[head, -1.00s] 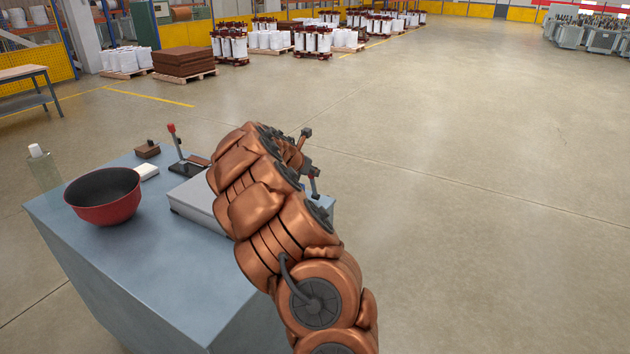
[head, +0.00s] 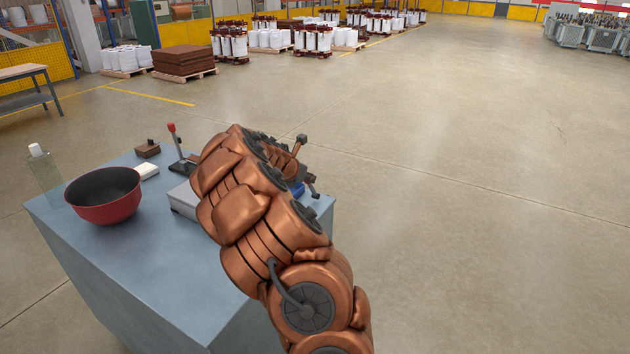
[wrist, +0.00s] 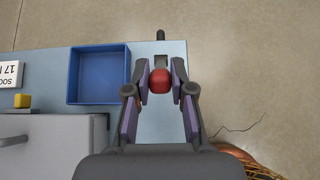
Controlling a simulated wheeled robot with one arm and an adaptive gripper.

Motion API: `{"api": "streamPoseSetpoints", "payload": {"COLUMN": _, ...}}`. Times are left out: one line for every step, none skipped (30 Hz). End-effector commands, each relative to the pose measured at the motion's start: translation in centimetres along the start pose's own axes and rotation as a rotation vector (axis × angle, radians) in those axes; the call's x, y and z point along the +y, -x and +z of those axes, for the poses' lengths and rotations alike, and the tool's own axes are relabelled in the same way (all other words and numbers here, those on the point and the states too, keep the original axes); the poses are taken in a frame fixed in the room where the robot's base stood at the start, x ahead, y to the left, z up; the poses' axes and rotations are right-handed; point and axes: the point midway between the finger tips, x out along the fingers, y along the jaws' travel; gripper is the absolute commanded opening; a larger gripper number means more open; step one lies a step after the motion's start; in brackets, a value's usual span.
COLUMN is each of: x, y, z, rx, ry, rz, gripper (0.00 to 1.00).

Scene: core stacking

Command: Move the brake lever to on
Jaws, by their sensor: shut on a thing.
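A red knob (wrist: 160,82) sits between the two fingers of my gripper (wrist: 160,72) in the wrist view. The fingers are shut on it. It looks like the top of a lever, and the shaft under it is mostly hidden. A grey bracket and a dark stub (wrist: 160,36) show just beyond it at the table's edge. In the head view my arm hides this lever and most of the gripper. A second lever with a red knob (head: 171,127) stands upright on a dark base at the table's far side. I cannot read which one is labelled brake.
A blue tray (wrist: 72,76), a yellow block (wrist: 22,101), a printed white sign (wrist: 10,75) and a grey box (wrist: 50,132) lie left of the gripper. A red bowl (head: 104,210), a clear bottle (head: 44,172) and a brown block (head: 147,150) stand on the blue-grey table (head: 150,260).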

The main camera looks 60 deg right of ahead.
Motion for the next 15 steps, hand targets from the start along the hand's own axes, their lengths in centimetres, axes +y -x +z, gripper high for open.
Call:
{"api": "streamPoseSetpoints", "payload": {"x": 0.1, "y": 0.1, "z": -0.4, "rx": 0.001, "ry": 0.001, "rz": 0.000, "gripper": 0.00}}
{"api": "streamPoseSetpoints", "payload": {"x": 0.1, "y": 0.1, "z": -0.6, "rx": 0.001, "ry": 0.002, "rz": 0.000, "gripper": 0.00}}
{"api": "streamPoseSetpoints", "payload": {"x": 0.1, "y": 0.2, "z": -0.8, "rx": 0.001, "ry": 0.002, "rz": 0.001, "gripper": 0.00}}
{"api": "streamPoseSetpoints", "payload": {"x": 0.1, "y": 0.2, "z": -1.0, "rx": 0.002, "ry": 0.002, "rz": 0.001, "gripper": 0.00}}
{"api": "streamPoseSetpoints", "payload": {"x": 0.0, "y": 0.3, "z": -1.1, "rx": 0.002, "ry": 0.002, "rz": 0.000, "gripper": 0.00}}
{"api": "streamPoseSetpoints", "payload": {"x": 0.0, "y": 0.3, "z": -1.4, "rx": 0.002, "ry": 0.001, "rz": 0.000, "gripper": 0.00}}
{"api": "streamPoseSetpoints", "payload": {"x": 0.0, "y": 0.3, "z": -1.5, "rx": 0.002, "ry": 0.001, "rz": 0.000, "gripper": 0.00}}
{"api": "streamPoseSetpoints", "payload": {"x": 0.0, "y": 0.4, "z": -1.7, "rx": 0.002, "ry": 0.001, "rz": 0.000, "gripper": 0.00}}
{"api": "streamPoseSetpoints", "payload": {"x": 0.0, "y": 0.5, "z": -1.9, "rx": 0.002, "ry": 0.002, "rz": 0.000, "gripper": 0.00}}
{"api": "streamPoseSetpoints", "payload": {"x": 0.0, "y": 0.5, "z": -2.1, "rx": 0.002, "ry": 0.002, "rz": 0.000, "gripper": 0.00}}
{"api": "streamPoseSetpoints", "payload": {"x": 0.0, "y": 0.6, "z": -2.2, "rx": 0.002, "ry": 0.002, "rz": 0.000, "gripper": 0.00}}
{"api": "streamPoseSetpoints", "payload": {"x": 0.0, "y": 0.6, "z": -2.4, "rx": 0.002, "ry": 0.002, "rz": 0.000, "gripper": 0.00}}
{"api": "streamPoseSetpoints", "payload": {"x": 0.0, "y": 0.7, "z": -2.6, "rx": 0.001, "ry": 0.001, "rz": 0.000, "gripper": 0.00}}
{"api": "streamPoseSetpoints", "payload": {"x": 0.0, "y": 0.7, "z": -2.7, "rx": 0.001, "ry": 0.001, "rz": 0.000, "gripper": 0.00}}
{"api": "streamPoseSetpoints", "payload": {"x": 0.1, "y": 0.8, "z": -2.8, "rx": 0.001, "ry": 0.002, "rz": 0.000, "gripper": 0.00}}
